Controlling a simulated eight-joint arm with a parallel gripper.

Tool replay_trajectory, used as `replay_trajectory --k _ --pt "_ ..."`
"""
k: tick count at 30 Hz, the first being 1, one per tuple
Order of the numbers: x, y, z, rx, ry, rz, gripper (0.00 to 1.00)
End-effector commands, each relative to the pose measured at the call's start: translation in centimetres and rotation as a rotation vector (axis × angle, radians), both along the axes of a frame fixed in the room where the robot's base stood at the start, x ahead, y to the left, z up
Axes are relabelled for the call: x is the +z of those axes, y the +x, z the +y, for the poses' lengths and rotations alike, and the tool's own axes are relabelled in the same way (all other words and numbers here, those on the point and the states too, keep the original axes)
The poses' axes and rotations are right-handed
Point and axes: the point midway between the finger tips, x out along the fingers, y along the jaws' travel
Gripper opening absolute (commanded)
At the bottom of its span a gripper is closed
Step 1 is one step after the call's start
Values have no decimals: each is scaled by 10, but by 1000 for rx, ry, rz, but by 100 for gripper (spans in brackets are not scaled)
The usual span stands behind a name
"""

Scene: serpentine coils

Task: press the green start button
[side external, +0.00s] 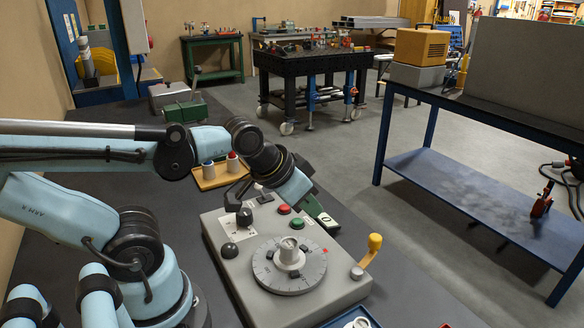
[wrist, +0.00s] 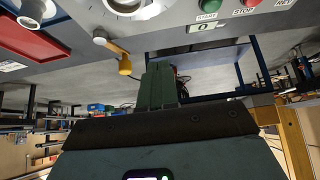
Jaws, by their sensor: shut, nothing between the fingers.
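The green start button (side external: 297,223) sits on the grey machine box (side external: 235,270), close to the red stop button (side external: 284,209). In the wrist view the start button (wrist: 208,5) is at the top edge, partly cut off, above its START label; the stop button (wrist: 250,3) is to its right. My gripper (side external: 318,210) has dark green fingers, shut and empty. In the side view it is just right of the two buttons, by the white counter. In the wrist view the fingers (wrist: 157,85) point up, their tips below and left of the start button, apart from it.
A round dial (side external: 290,268) with a central hub stands on the box near the buttons. A yellow-knobbed crank (side external: 374,243) rises at the box's right. A black-knobbed lever (side external: 244,216) is at the left. A wooden tray (side external: 208,183) with spools lies behind the arm.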

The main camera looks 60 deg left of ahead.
Motion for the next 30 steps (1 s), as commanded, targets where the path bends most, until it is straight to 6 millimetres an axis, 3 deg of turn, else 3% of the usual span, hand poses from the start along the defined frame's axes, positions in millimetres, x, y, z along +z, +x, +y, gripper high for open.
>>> replay_trajectory --k 17,30 --pt "1 1 4 38 -20 -8 0" --pt "22 15 70 683 -420 -185 0"
